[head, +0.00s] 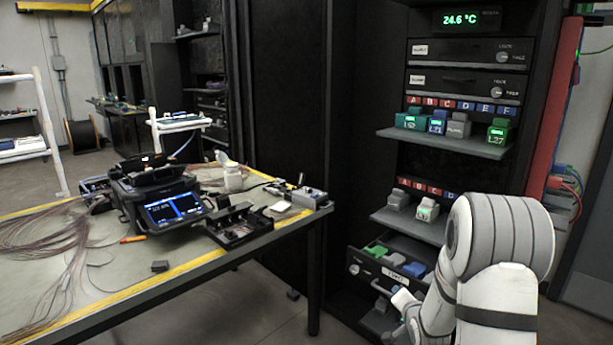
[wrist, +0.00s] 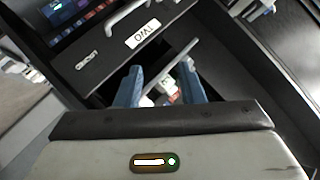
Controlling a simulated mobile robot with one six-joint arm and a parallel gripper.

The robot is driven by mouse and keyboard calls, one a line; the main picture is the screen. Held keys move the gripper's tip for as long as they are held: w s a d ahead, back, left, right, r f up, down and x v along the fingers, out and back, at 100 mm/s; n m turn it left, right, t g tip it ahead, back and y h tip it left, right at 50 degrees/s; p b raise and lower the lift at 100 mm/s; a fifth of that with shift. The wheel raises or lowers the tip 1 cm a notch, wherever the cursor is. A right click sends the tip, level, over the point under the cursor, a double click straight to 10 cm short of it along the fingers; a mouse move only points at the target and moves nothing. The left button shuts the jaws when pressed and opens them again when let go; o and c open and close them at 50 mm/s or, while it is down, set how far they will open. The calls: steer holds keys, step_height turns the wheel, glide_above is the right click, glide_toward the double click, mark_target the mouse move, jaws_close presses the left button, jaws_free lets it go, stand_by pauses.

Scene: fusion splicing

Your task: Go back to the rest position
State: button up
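My gripper (wrist: 160,68) shows in the wrist view with its two blue fingers apart. A thin pale bar and a small white and red item lie in line with the gap; I cannot tell whether the fingers touch them. In the head view my white arm reaches down at the lower right, and my gripper (head: 403,300) is low in front of the cabinet, partly hidden by the arm. The drawer front labelled TWO (wrist: 110,58), with its pale handle, lies just beyond the fingers in the wrist view.
An open drawer (head: 362,264) holds green, grey and blue blocks. Shelves (head: 465,146) above carry coloured modules under lettered tags. A workbench (head: 215,262) at left bears a splicer (head: 155,195) and loose fibres. A red cabinet edge (head: 553,110) stands at right. Floor shows in front of the bench.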

steer(key=s+a+r+n+g+p, duration=0.2)
steer(key=s+r+g+p, duration=0.1)
steer(key=s+r, duration=0.4)
steer(key=s+a+r+n+g+p, duration=0.25)
steer(key=s+r, duration=0.25)
steer(key=r, duration=0.4)
steer(key=s+a+r+n+g+p, duration=0.2)
steer(key=s+r, duration=0.3)
steer(key=s, duration=0.6)
steer(key=s+a+r+n+g+p, duration=0.3)
steer(key=s+a+r+p, duration=0.1)
steer(key=s, duration=0.7)
step_height(320, 180, up, 2)
steer(key=shift+a+r+y+p, duration=0.1)
steer(key=shift+a+y+p, duration=0.3)
steer(key=shift+p, duration=0.2)
